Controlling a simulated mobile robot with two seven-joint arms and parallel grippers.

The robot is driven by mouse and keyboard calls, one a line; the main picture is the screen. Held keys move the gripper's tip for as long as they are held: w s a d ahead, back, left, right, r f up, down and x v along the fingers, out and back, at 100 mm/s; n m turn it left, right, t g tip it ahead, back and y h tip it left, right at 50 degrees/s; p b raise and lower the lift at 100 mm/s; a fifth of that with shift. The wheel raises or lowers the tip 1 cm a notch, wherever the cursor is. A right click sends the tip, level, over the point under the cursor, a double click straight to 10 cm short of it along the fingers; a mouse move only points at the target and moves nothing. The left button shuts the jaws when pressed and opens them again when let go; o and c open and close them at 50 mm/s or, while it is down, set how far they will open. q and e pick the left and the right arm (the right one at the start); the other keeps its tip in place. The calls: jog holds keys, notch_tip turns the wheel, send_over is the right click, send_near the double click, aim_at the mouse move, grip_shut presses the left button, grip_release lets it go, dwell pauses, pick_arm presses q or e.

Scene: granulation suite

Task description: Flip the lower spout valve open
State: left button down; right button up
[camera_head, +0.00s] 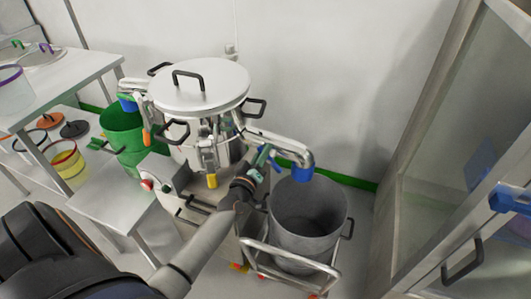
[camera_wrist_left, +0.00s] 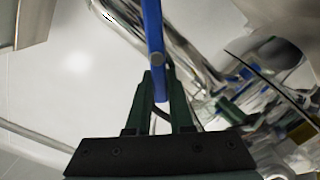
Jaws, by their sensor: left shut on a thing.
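The steel vessel (camera_head: 203,88) with a round lid stands in the middle of the head view. Its lower spout (camera_head: 284,143) runs out to the right and ends in a blue mouth (camera_head: 300,173). My left gripper (camera_head: 265,158) is beside this pipe, shut on the blue valve lever, which shows clearly in the left wrist view (camera_wrist_left: 153,35). There the lever rises from between the green fingers (camera_wrist_left: 155,95), alongside the shiny pipe. In the head view my gripper hides part of the lever. My right gripper is not in view.
A grey bin (camera_head: 325,230) on a railed trolley (camera_head: 285,263) stands below the spout mouth. A green bucket (camera_head: 122,128) and a steel table (camera_head: 105,188) are at left. A glass-fronted cabinet (camera_head: 440,130) stands at right. The wall is behind the vessel.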

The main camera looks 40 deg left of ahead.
pick_arm(q)
jog(key=n, duration=0.1)
jog(key=f+n+b, duration=0.1)
jog(key=shift+a+n, duration=0.25)
jog(key=shift+n, duration=0.15)
jog(key=shift+s+a+f+n+b, duration=0.1)
jog(key=shift+f+n+b, duration=0.25)
jog(key=shift+n, duration=0.8)
jog(key=shift+a+f+n+b, duration=0.1)
jog(key=shift+f+n+b, duration=0.1)
jog(key=shift+n+b, duration=0.65)
jog(key=shift+s+a+f+n+b, duration=0.1)
jog(key=shift+f+n+b, duration=0.15)
jog(key=shift+n, duration=1.15)
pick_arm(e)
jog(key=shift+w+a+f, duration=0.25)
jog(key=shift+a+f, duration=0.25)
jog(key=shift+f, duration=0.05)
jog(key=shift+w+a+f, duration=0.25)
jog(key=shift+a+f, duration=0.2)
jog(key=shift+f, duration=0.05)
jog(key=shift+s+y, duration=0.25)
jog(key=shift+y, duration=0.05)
pick_arm(q)
jog(key=c, duration=0.8)
grip_release()
jog(key=shift+w, duration=0.1)
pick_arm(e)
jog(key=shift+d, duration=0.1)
